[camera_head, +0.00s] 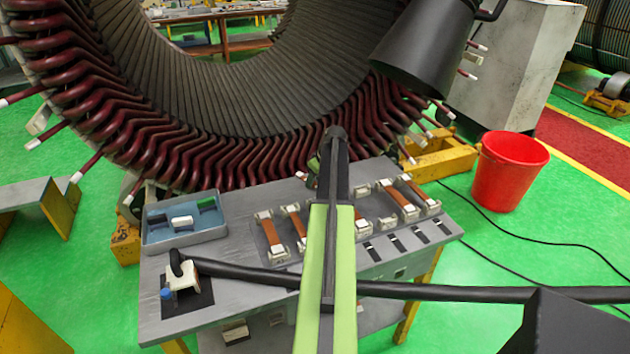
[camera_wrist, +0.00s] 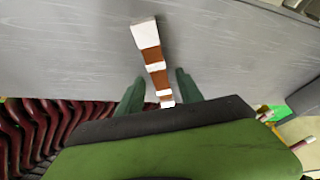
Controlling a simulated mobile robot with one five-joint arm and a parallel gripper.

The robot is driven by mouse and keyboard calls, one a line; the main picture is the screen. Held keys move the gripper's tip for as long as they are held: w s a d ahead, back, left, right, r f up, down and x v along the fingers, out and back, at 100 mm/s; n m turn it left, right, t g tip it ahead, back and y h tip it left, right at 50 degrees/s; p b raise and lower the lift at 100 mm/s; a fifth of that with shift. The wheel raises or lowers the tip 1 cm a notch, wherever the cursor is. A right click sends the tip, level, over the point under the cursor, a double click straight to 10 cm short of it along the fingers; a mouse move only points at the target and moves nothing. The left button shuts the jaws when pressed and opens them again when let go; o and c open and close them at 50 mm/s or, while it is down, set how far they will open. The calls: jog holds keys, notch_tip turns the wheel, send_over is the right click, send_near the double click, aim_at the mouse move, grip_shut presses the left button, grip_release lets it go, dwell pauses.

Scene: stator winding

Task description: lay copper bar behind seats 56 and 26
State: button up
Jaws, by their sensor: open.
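The copper bar (camera_wrist: 151,54), with white ends and white bands, shows in the wrist view against a grey surface. My gripper (camera_wrist: 159,85) is open, with one green finger on either side of the bar's near part. I cannot tell whether either finger touches it. In the head view my own arm hides most of the gripper, near the front of the stator (camera_head: 200,85). The stator has dark red coil ends around its rim, some with white tips. Seat numbers 56 and 26 cannot be read.
A grey bench (camera_head: 245,270) holds several copper bars (camera_head: 398,203) in white holders, a blue-grey tray (camera_head: 187,236) and a white device on a black pad (camera_head: 188,290). A red bucket (camera_head: 508,172) stands right. Stator coils (camera_wrist: 45,130) lie lower left in the wrist view.

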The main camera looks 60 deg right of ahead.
jog(key=p+v, duration=1.1)
jog(key=v, duration=0.1)
jog(key=shift+r, duration=0.15)
jog(key=w+a+n+g+y, duration=0.1)
jog(key=w+a, duration=0.5)
jog(key=a, duration=0.5)
jog(key=w+a+f, duration=0.1)
jog(key=w+a, duration=0.4)
jog(key=a, duration=0.5)
jog(key=w+a+n+g+y, duration=0.1)
jog(key=w+a, duration=0.5)
jog(key=a, duration=0.5)
jog(key=s+a+g, duration=0.1)
jog(key=s+a, duration=0.1)
jog(key=a, duration=1.6)
jog(key=s+a+g, duration=0.1)
jog(key=a, duration=1.7)
jog(key=shift+s+f+n+h, duration=0.35)
jog(key=shift+f+n+h, duration=0.05)
